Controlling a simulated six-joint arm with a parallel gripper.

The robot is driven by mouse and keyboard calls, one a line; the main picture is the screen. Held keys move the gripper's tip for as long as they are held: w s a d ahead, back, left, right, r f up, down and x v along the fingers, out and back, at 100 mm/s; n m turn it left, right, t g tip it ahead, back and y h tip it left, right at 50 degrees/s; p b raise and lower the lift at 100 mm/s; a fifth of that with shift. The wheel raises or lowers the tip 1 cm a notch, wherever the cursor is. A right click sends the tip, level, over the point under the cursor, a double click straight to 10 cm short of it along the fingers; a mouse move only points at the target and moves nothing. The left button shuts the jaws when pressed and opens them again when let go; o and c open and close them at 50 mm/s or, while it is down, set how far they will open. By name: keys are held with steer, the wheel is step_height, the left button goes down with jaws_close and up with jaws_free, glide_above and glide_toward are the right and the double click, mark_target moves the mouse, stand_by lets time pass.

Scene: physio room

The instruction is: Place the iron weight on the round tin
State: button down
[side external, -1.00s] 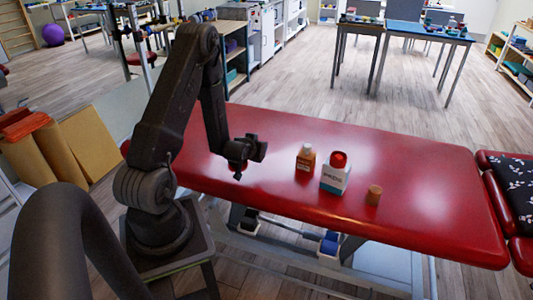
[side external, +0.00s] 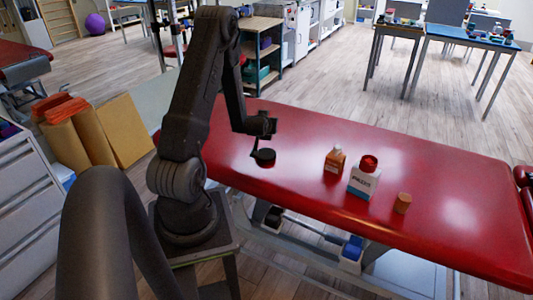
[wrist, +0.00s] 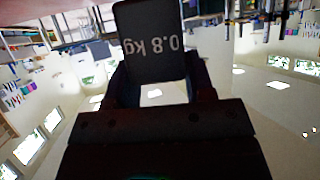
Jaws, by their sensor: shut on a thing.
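In the side view the weight is dark and hard to separate from the jaws. A low, dark round thing (side external: 264,155), apparently the round tin, lies on the table just below my gripper. A small gap seems to show between them, but I cannot tell if some part touches. The wrist view does not show the tin.
The table's far right is clear.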

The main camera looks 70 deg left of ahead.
steer(key=shift+w+a+n+g, duration=0.3)
steer(key=shift+a+n+g, duration=0.1)
steer(key=shift+a+n, duration=0.1)
glide_above(266, 154)
steer(key=shift+f, duration=3.95)
steer(key=shift+f, duration=0.15)
steer(key=shift+c, duration=2.4)
jaws_free()
steer(key=shift+d, duration=0.15)
